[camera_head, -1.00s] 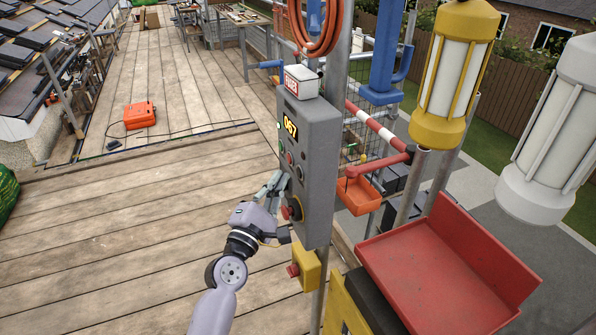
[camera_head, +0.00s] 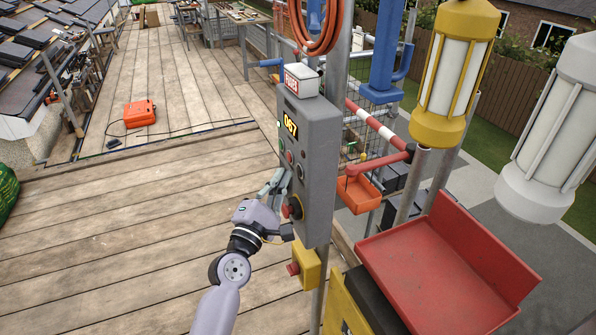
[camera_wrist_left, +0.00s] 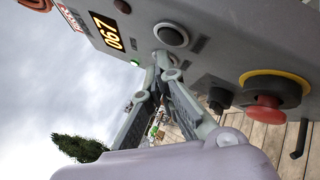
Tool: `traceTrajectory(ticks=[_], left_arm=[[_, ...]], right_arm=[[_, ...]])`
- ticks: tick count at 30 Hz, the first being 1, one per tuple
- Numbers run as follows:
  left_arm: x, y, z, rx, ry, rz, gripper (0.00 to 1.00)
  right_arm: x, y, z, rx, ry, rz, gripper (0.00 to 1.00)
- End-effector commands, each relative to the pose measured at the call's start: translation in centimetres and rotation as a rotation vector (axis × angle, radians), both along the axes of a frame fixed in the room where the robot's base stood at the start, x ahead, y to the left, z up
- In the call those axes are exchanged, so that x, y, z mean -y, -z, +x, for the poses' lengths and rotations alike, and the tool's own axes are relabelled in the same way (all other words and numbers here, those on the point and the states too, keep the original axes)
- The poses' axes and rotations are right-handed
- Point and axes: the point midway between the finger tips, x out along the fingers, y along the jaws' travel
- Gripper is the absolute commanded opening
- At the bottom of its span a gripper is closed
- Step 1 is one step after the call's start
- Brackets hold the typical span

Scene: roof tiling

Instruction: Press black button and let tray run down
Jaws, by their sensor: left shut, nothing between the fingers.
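The grey control box (camera_head: 313,150) stands upright on a pole, with a lit display (camera_head: 290,127) reading 067. It carries a column of round buttons and a red emergency stop (camera_head: 294,208). In the left wrist view a dark button in a pale ring (camera_wrist_left: 171,35) sits just beyond my fingertips. My left gripper (camera_head: 279,178) is shut and empty at the box's button face; its tips (camera_wrist_left: 162,66) partly cover another button. I cannot tell whether they touch it. A red tray (camera_head: 440,265) with a raised back stands right of the box. My right gripper is not in view.
A yellow box with a red button (camera_head: 308,270) hangs below the control box. An orange bin (camera_head: 358,194) and a red-white bar (camera_head: 375,125) are behind it. Two lamps, yellow (camera_head: 455,75) and white (camera_head: 555,130), stand at right. The plank deck (camera_head: 130,220) is largely clear.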

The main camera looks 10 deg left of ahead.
Motion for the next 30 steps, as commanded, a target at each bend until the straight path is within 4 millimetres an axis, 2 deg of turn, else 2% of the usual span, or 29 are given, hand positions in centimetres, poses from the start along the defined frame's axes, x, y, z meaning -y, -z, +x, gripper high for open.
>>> traceTrajectory(ticks=[30], left_arm=[[0.70, -0.02, 0.46, 0.000, 0.000, 0.000, 0.00]], right_arm=[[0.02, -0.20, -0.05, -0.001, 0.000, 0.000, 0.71]])
